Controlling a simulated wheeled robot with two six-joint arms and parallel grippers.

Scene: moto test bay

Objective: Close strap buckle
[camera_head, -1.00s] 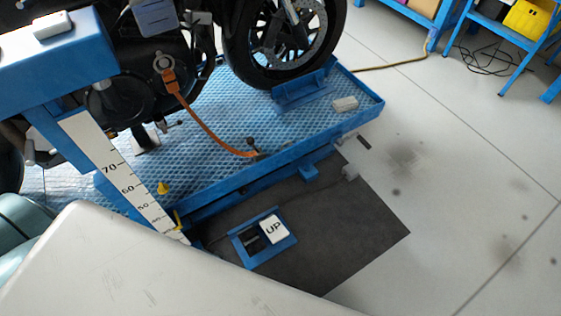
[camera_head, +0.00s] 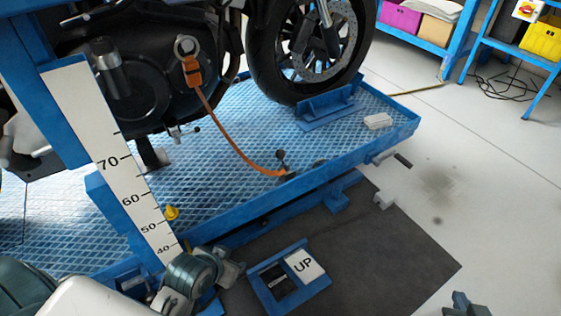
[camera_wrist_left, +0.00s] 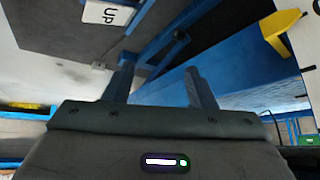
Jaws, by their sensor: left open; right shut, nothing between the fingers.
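The orange strap buckle (camera_head: 192,70) hangs from a metal ring (camera_head: 187,47) at the side of the motorcycle engine. Its orange strap (camera_head: 226,137) curves down to a dark anchor on the blue lift deck. Whether the buckle's lever is open is too small to tell. My left gripper (camera_head: 224,284) is low beside the lift's front edge, well below the buckle. It is open and empty in the left wrist view (camera_wrist_left: 160,82), where the buckle does not show. My right gripper (camera_head: 466,304) is at the bottom right edge, partly cut off, shut and empty, far from the buckle.
A blue post with a white height scale (camera_head: 118,160) stands left of the strap. The blue lift deck (camera_head: 235,110) carries the motorcycle. An UP pedal (camera_head: 305,266) sits on the dark mat (camera_head: 400,250). Blue shelves (camera_head: 425,45) stand at the back right. Floor at right is clear.

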